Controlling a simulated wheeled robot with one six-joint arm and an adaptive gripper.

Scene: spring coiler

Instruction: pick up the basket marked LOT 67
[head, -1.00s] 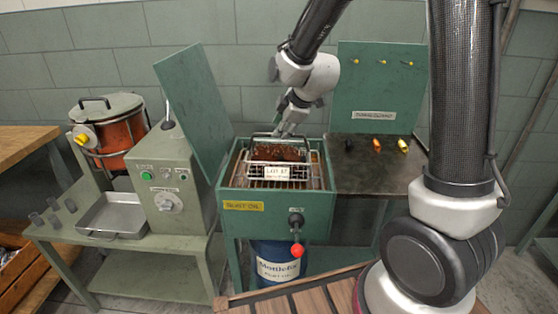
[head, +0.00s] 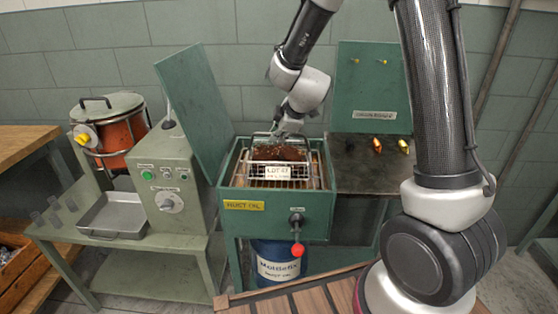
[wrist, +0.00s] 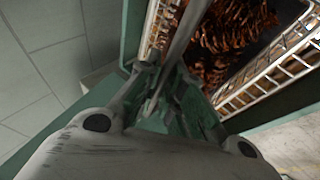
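The wire basket (head: 310,172) sits in the green tank, with a white tag reading LOT 67 (head: 278,172) on its front. It holds brown coiled springs (wrist: 228,42). Its arched handle (head: 262,134) stands up above the springs; a grey bar that looks like this handle (wrist: 182,32) runs down to my gripper in the wrist view. My gripper (head: 286,131) is at the top of the handle, pointing down. In the wrist view its fingers (wrist: 165,95) are beside the bar, dark and overlapping. Whether they are closed on it is unclear.
The green quench tank (head: 240,222) has a raised lid (head: 195,110) on its left and a red-knobbed lever (head: 297,250) in front. A control box (head: 168,178) and metal tray (head: 112,215) stand left. A dark table (head: 362,172) with small coloured items is right.

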